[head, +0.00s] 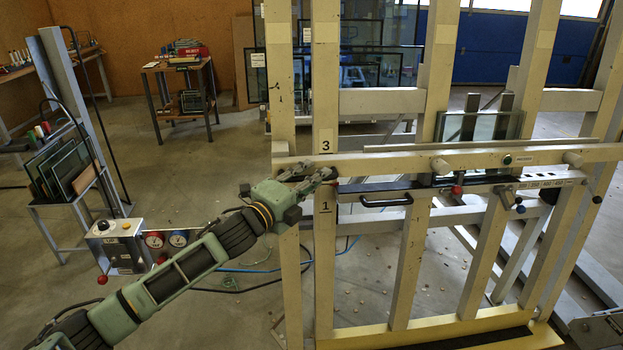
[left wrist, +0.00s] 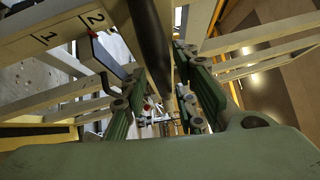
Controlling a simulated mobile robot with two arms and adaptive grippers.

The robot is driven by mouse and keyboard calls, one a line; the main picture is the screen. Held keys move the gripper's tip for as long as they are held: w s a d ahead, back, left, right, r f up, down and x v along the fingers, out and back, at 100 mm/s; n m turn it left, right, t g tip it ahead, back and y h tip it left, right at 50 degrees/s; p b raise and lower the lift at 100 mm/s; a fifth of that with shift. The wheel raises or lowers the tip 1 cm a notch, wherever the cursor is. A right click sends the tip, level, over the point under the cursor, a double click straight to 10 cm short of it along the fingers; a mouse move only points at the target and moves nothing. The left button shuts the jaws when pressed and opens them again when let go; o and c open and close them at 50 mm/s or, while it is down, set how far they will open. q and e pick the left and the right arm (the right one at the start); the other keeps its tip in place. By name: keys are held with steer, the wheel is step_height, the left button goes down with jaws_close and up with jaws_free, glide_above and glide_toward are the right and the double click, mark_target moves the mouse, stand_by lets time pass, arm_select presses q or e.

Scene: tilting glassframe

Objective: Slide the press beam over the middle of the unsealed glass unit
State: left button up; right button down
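A long cream horizontal beam (head: 400,163), which looks like the press beam, crosses the upright posts of the frame and carries round knobs. A glass unit (head: 482,125) with greenish edges stands upright at the right part of the frame; its lower part is partly hidden behind the beam. My left gripper (head: 311,174) is at the beam's left end, near the post marked 3 and 1. In the left wrist view its green fingers (left wrist: 165,110) are apart, with a dark bar (left wrist: 150,45) running between them. Contact cannot be made out. My right gripper is not in view.
A black handle (head: 386,201) sits on the rail below the beam. A control box (head: 117,245) and a rack of panes (head: 64,170) stand at the left. Hoses (head: 250,268) lie on the floor. More glass panes stand behind the frame.

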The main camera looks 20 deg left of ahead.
arm_select(q)
steer(key=shift+s+r, duration=0.1)
steer(key=shift+r, duration=0.1)
steer(key=v, duration=1.1)
steer(key=shift+s+a, duration=0.15)
steer(key=shift+s, duration=0.25)
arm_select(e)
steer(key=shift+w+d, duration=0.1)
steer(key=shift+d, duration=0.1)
arm_select(q)
steer(key=shift+f, duration=0.15)
